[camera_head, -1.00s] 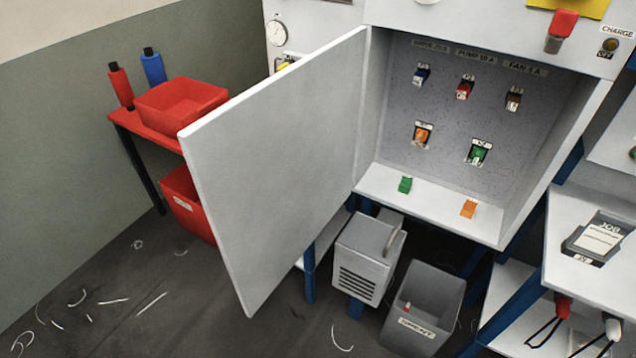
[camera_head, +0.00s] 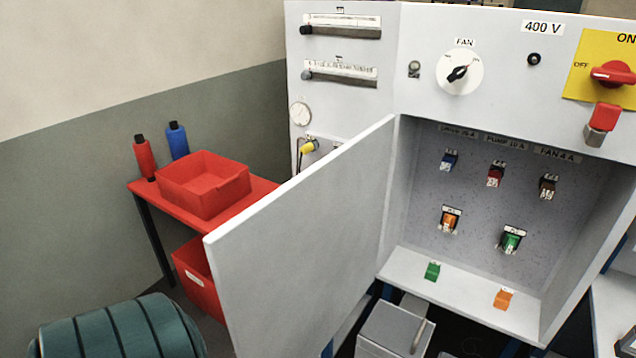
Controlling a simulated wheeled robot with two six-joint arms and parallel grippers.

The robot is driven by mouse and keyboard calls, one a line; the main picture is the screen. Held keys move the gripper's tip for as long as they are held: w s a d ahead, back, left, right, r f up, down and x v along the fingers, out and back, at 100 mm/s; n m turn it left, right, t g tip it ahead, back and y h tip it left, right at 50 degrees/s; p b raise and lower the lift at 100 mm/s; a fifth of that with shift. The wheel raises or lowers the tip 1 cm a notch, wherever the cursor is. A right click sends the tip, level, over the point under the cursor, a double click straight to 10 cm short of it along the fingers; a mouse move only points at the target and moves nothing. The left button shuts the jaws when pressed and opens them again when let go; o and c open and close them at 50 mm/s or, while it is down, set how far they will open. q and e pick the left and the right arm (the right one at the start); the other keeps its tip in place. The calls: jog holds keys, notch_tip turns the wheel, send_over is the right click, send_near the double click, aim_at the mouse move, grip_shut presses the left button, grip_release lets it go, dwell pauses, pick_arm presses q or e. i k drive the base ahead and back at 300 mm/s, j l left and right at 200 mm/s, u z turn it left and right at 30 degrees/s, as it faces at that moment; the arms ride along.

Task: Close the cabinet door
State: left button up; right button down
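The cabinet door (camera_head: 300,245) is a plain light grey panel, hinged on the left side of the cabinet opening. It stands wide open, swung out toward me and to the left. The open cabinet (camera_head: 400,262) shows its grey speckled back wall with several small coloured plug-in parts. A green block (camera_head: 432,271) and an orange block (camera_head: 503,299) lie on its floor, inside the front edge. Neither of my grippers is in view.
A red table (camera_head: 258,190) with a red bin (camera_head: 205,185) and two bottles stands left behind the door. Another red bin (camera_head: 198,285) is below. A ribbed teal cylinder (camera_head: 120,330) is at lower left. A grey box (camera_head: 392,330) stands under the cabinet.

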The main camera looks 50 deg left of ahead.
aim_at(288, 270)
jog(key=j, duration=1.05)
jog(key=k+j, duration=0.1)
jog(key=j, duration=0.95)
jog(key=k+j, duration=0.15)
jog(key=j+z, duration=0.05)
jog(key=j, duration=0.05)
